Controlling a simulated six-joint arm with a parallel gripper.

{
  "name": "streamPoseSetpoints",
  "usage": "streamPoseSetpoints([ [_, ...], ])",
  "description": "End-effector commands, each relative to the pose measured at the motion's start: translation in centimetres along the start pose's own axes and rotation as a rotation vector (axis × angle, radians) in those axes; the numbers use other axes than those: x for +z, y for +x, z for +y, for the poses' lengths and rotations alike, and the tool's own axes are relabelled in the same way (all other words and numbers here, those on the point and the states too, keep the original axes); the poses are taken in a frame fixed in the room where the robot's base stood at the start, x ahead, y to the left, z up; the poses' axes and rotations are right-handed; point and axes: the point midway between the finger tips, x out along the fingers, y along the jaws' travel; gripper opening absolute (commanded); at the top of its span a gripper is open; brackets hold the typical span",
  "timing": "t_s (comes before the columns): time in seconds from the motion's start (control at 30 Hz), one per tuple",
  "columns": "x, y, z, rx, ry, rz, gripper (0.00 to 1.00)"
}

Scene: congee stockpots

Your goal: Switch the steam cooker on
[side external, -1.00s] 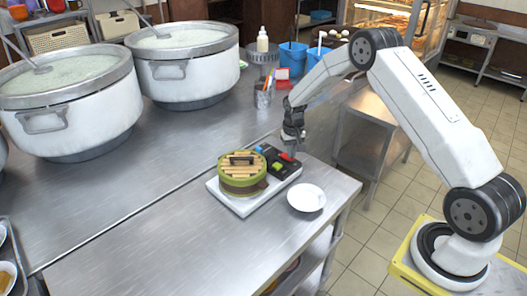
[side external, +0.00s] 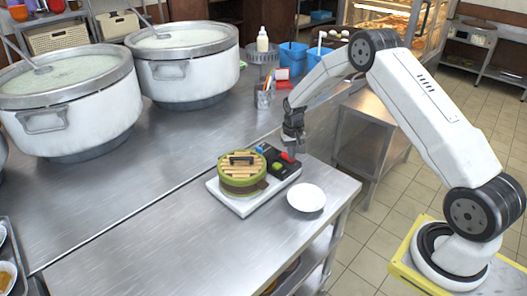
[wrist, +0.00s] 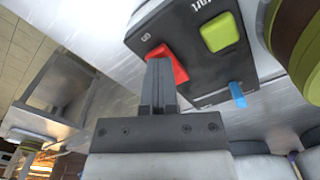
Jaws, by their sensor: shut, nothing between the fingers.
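The steam cooker (side external: 241,205) has a green round steamer with a slatted bamboo-like lid, standing on a white base on the steel table. Beside it is a black control panel (side external: 267,162) with red, green and blue controls. In the wrist view the panel (wrist: 200,52) shows a red switch (wrist: 167,62), a green square button (wrist: 219,32) marked with partly readable "start", and a blue lever (wrist: 238,94). My gripper (side external: 291,157) is shut and empty, pointing down at the red switch. In the wrist view its fingertips (wrist: 159,66) overlap the red switch and seem to touch it.
A white bowl (side external: 306,197) stands just right of the cooker, near the table edge. Two big congee pots (side external: 72,112) stand at the back left. A pen holder (side external: 263,98) and blue buckets (side external: 293,58) stand behind.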

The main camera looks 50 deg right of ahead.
Motion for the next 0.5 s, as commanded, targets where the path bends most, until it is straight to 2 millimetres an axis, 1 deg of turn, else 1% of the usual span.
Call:
streamPoseSetpoints([
  [0.27,0.0,0.1,0.0,0.0,0.0,0.003,0.0],
  [0.5,-0.1,-1.0,0.0,0.0,0.001,0.005,0.0],
])
